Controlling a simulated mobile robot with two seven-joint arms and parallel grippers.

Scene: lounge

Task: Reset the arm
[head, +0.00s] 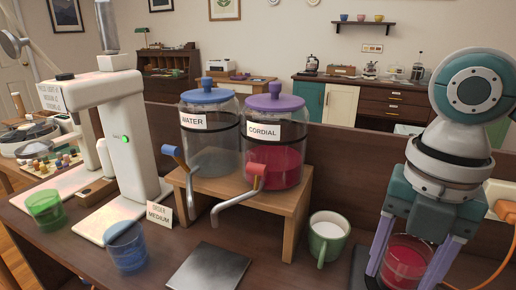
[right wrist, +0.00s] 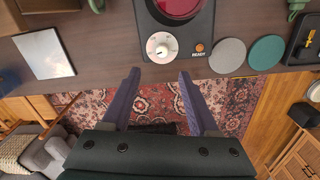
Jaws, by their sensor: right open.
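My right arm comes down at the right of the head view. Its gripper (head: 408,266) is open, its two purple fingers showing either side of a glass of red liquid (head: 404,258). In the right wrist view the open gripper (right wrist: 158,75) has nothing between its fingers. There the red glass (right wrist: 180,7) stands beyond the fingertips, on a black heater-like base (right wrist: 188,42) with a white dial and the word READY. My left gripper is not in view.
Water (head: 211,134) and cordial (head: 273,148) dispensers stand on a wooden riser (head: 256,205). A green mug (head: 328,238), blue glass (head: 126,248), green glass (head: 46,211) and dark square plate (head: 207,270) are on the table. Two round coasters (right wrist: 228,56) lie right of the base.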

